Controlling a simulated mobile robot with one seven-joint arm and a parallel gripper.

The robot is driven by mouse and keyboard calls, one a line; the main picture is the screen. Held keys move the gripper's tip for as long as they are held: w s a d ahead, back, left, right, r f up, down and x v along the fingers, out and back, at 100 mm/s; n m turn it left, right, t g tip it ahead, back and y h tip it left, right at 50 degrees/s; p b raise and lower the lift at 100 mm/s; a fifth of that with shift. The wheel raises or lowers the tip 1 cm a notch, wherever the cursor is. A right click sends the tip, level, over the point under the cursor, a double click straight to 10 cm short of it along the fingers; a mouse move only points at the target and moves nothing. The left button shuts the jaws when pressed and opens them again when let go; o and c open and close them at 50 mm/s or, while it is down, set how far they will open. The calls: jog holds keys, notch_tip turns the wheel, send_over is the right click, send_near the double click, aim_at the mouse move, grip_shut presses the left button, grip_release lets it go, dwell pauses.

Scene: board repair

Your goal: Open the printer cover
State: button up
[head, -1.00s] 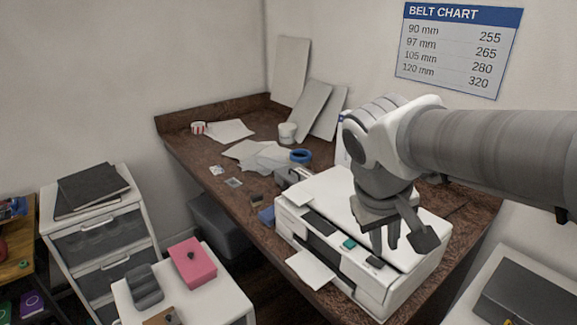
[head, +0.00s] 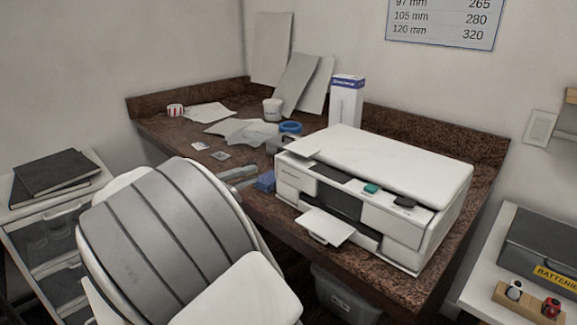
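The white printer (head: 345,205) stands on the brown speckled counter at the centre right of the head view. Its cover (head: 395,162) is a flat white lid on top and lies down, shut. A paper sheet or tray (head: 325,227) sticks out of its front. A green piece (head: 371,188) and a dark piece (head: 404,201) sit along the front top edge. My arm fills the lower left of the view, close to the camera. My gripper is not in view.
The counter (head: 455,215) has a low back edge. A white and blue box (head: 346,100) stands behind the printer. Blue tape (head: 290,128), a white tub (head: 272,108) and papers lie at the back left. A white side table with a dark case (head: 550,245) is at the right.

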aim_at(290, 162)
jog(key=shift+t, duration=0.5)
jog(key=b+x, duration=0.1)
jog(key=x, duration=0.9)
jog(key=w+a+b+x, duration=0.1)
jog(key=x, duration=0.4)
jog(key=shift+w+d+f+b, duration=0.15)
jog(key=shift+w+f+b, duration=0.15)
jog(key=shift+w+b, duration=0.05)
grip_shut()
dwell(0.4)
